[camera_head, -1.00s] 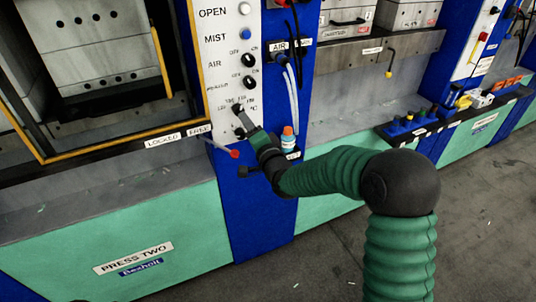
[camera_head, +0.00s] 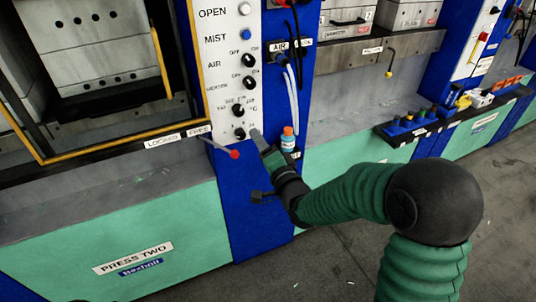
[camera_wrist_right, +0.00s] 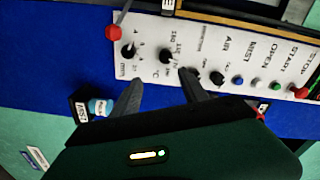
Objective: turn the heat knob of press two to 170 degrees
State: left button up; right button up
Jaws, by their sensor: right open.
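The heat knob (camera_head: 238,110) is a black dial on the white panel of press two, marked with °C and ringed by small numbers. It also shows in the wrist view (camera_wrist_right: 165,53); I cannot read its exact setting. Another black dial (camera_head: 240,133) sits just below it. My right gripper (camera_head: 257,140) is open and empty, low and to the right of the heat knob, apart from the panel. In the wrist view its two fingers (camera_wrist_right: 160,90) are spread, with the heat knob beyond the gap between them. My left gripper is not in view.
A red-ended lever (camera_head: 234,154) sticks out below the panel, left of my right gripper. An orange-capped bottle (camera_head: 288,140) stands just right of the gripper. Black switch knobs (camera_head: 249,82) sit above the heat knob. Pale hoses (camera_head: 291,92) hang to the right.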

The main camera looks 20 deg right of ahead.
jog(key=s, duration=0.4)
jog(key=shift+s, duration=0.4)
jog(key=shift+p, duration=0.3)
